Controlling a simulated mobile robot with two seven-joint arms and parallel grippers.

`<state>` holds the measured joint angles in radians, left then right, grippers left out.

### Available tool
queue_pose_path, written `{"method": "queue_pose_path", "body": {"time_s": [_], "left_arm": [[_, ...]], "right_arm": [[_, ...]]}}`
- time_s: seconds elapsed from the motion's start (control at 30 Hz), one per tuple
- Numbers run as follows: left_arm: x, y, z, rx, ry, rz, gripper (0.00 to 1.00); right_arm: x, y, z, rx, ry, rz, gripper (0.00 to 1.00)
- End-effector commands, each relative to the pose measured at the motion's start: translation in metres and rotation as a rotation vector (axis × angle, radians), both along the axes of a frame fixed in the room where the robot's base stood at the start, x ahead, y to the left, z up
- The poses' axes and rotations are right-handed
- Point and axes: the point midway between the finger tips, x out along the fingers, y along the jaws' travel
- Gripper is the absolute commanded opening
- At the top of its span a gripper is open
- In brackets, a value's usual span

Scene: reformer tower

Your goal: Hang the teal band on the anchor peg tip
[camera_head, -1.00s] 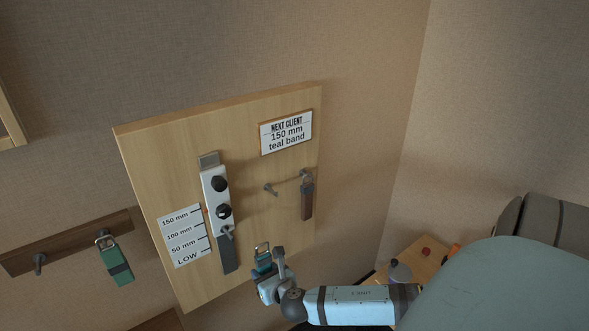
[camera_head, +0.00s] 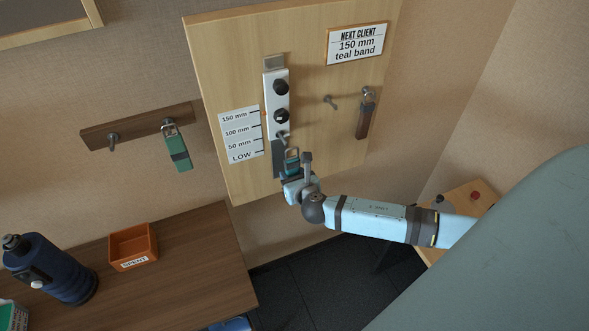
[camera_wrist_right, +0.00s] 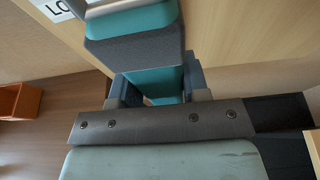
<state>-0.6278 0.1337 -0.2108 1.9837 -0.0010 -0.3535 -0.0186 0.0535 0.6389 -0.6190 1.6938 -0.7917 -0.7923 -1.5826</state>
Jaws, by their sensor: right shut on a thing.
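My right gripper (camera_head: 296,178) is shut on the teal band (camera_head: 291,157), whose metal buckle end points up. In the right wrist view the teal band (camera_wrist_right: 155,84) is between the fingers (camera_wrist_right: 160,90), with a grey section and a metal end beyond. In the head view the band overlaps the lower end of the slider rail, just below a grey peg (camera_head: 283,137) that sticks out there. I cannot tell whether band and peg touch. Two other grey pegs are on the board: one is bare (camera_head: 330,101), one bears a brown strap (camera_head: 366,116). My left gripper is not in view.
The wooden board (camera_head: 230,60) carries a white rail with black knobs (camera_head: 281,88), a height scale (camera_head: 240,135) and a client sign (camera_head: 357,43). A green band (camera_head: 178,152) hangs from a wall rack at left. A bottle (camera_head: 50,268) and orange bin (camera_head: 133,246) stand on the desk.

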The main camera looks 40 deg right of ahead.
Motion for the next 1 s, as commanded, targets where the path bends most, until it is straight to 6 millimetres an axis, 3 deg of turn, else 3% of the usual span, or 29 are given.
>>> {"method": "queue_pose_path", "body": {"time_s": [1.0], "left_arm": [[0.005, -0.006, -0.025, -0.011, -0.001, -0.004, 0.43]], "right_arm": [[0.057, -0.014, -0.009, 0.0, -0.001, 0.0, 0.18]]}}
